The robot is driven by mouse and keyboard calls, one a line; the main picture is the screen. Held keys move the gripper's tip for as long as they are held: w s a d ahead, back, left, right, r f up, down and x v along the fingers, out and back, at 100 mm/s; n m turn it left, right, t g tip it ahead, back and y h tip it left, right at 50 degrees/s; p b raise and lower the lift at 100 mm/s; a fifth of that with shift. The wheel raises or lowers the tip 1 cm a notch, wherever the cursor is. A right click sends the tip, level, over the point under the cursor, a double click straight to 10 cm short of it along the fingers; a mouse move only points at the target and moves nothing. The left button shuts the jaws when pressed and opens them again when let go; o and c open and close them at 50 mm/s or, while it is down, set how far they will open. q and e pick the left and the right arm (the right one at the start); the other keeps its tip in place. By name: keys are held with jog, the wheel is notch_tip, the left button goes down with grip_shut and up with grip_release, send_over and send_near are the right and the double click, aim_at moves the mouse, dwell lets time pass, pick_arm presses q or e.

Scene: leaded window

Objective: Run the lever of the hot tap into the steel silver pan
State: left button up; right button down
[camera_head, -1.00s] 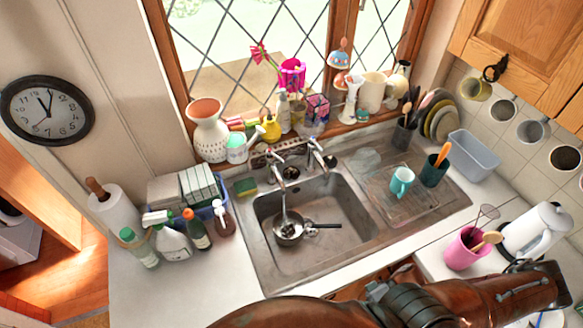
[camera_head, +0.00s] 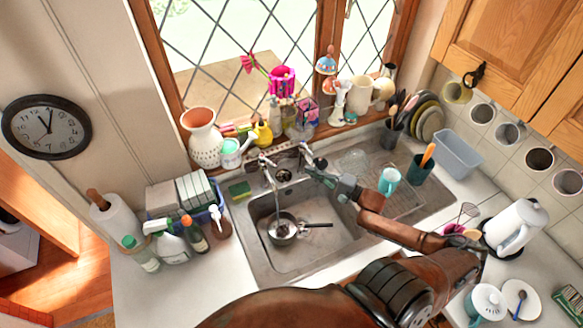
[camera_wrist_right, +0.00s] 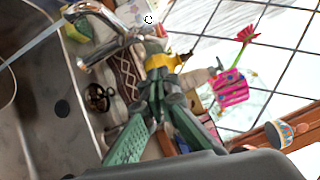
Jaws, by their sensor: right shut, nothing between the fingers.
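The steel silver pan (camera_head: 282,232) stands in the sink basin, its dark handle pointing right. Two chrome taps rise behind the basin, a left tap (camera_head: 266,163) and a right tap (camera_head: 306,154). A thin stream runs from the left tap into the pan. I cannot tell from markings which is hot. My right gripper (camera_head: 312,172) is over the back of the sink, just below the right tap; contact is unclear. In the right wrist view its green-padded fingers (camera_wrist_right: 160,80) are shut and empty, beside a chrome tap (camera_wrist_right: 108,42). My left gripper is out of view.
A teal mug (camera_head: 389,181) stands on the drainer by my right arm. Bottles (camera_head: 168,241) stand left of the sink. A kettle (camera_head: 515,228) stands right.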

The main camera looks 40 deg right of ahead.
jog(key=w+a+r+p, duration=0.1)
jog(key=w+a+p, duration=0.2)
jog(key=w+a, duration=0.3)
jog(key=x, duration=0.3)
jog(key=shift+p, duration=0.4)
